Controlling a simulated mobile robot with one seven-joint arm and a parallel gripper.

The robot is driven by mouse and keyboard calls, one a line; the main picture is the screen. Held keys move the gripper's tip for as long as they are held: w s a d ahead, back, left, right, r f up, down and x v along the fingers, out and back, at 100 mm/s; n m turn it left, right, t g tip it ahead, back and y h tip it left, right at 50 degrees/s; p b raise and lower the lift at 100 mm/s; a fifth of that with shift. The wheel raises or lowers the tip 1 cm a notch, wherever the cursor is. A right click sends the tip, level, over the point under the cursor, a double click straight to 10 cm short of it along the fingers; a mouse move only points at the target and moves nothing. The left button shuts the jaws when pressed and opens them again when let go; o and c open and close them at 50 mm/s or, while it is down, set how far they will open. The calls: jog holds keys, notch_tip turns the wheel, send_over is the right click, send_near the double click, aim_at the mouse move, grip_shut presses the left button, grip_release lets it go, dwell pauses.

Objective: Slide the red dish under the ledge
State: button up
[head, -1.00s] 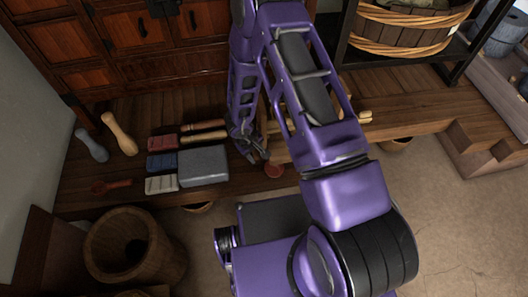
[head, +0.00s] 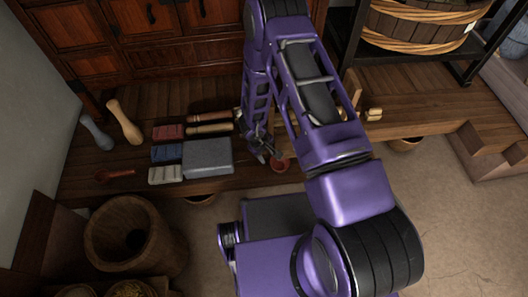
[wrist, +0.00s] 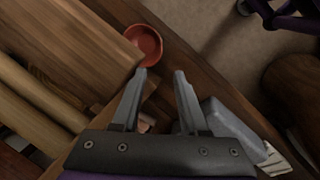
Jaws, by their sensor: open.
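The small round red dish (head: 281,165) lies on the dark wooden floor near its front edge. It also shows in the wrist view (wrist: 146,42), beside the end of a raised pale wooden board that looks like the ledge (wrist: 85,45). The dish's left side meets the board's edge in that picture; I cannot tell whether any of it is underneath. My gripper (wrist: 162,75) is open and empty, its fingertips apart and just short of the dish. In the head view my gripper (head: 267,155) is just left of the dish, and my arm hides much of the ledge.
A grey block (head: 208,157) and several small red, blue and white blocks lie left of my gripper. A wooden barrel (head: 130,240) stands at lower left. A drawer chest (head: 170,40) closes off the back. Bare ground lies in front of the floor's edge.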

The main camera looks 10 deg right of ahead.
jog(key=b, duration=0.2)
send_near(280, 164)
jog(key=f, duration=0.1)
jog(key=a+f, duration=0.1)
jog(key=f, duration=0.1)
jog(key=s+a+f, duration=0.1)
jog(key=f, duration=0.1)
jog(key=shift+f, duration=0.1)
jog(key=shift+c, duration=0.2)
grip_shut()
dwell(0.9)
